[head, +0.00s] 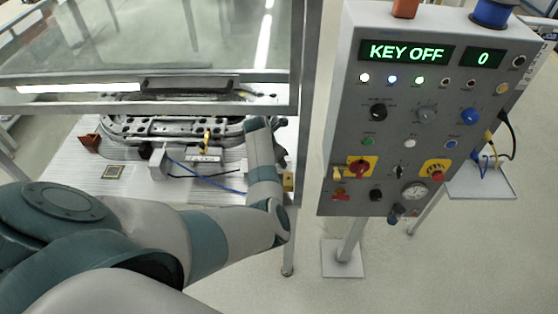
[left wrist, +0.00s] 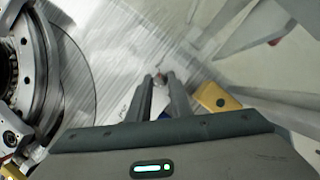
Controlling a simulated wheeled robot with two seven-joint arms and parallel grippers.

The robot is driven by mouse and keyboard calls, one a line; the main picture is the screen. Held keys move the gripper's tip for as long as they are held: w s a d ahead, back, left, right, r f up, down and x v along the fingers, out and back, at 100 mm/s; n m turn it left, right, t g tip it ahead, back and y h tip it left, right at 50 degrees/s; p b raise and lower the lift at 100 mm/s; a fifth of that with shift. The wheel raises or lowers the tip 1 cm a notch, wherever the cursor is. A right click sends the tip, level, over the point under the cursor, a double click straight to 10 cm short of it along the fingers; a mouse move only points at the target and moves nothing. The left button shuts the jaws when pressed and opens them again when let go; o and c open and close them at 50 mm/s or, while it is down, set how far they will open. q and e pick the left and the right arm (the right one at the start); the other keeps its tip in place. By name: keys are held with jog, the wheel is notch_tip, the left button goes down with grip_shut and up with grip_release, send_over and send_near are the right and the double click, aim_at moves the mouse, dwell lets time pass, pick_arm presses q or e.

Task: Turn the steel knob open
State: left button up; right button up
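The steel knob is most likely the grey round knob (head: 427,114) on the control panel (head: 340,120), between a black knob and a blue knob. My left arm reaches over the white table (head: 100,190), well to the left of the panel. In the left wrist view my left gripper (left wrist: 160,77) has its fingers a little apart, with the pale table showing between them. A small brownish-grey thing shows at the fingertips; I cannot tell whether they touch it. The left fingers are not clear in the head view. My right gripper is not in view.
The panel display (head: 408,53) reads "KEY OFF" and "0". A framed glass screen (head: 180,45) stands over the table and the dark ring track (head: 130,125). A yellow block (left wrist: 215,97) lies right of my fingers.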

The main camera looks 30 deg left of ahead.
pick_arm(q)
grip_shut()
